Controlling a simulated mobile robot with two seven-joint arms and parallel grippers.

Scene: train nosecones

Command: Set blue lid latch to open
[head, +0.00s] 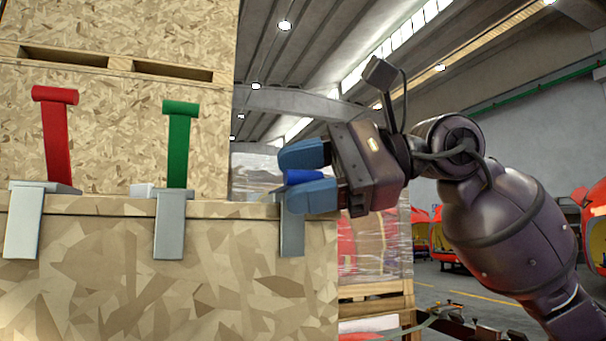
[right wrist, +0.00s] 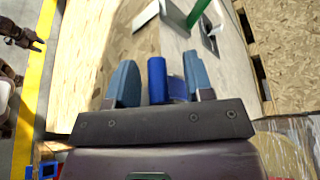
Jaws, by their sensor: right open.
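The blue lid latch (head: 305,177) is at the right end of the crate's top edge, above a grey metal clasp plate (head: 291,235). Its blue handle is low, not standing up like the others. My right gripper (head: 287,178) comes in from the right, jaws open, with one blue finger above the handle and one below in the head view. In the right wrist view, the blue handle (right wrist: 157,80) lies between the two open fingers (right wrist: 160,78), with gaps visible on both sides. My left gripper cannot be made out in either view.
A red latch (head: 56,135) and a green latch (head: 179,145) stand upright farther left on the wooden crate (head: 120,285). A stacked wooden box (head: 120,110) rises behind them. Wrapped goods (head: 385,240) stand behind on the right. A dark jointed part (right wrist: 20,35) shows at the upper left.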

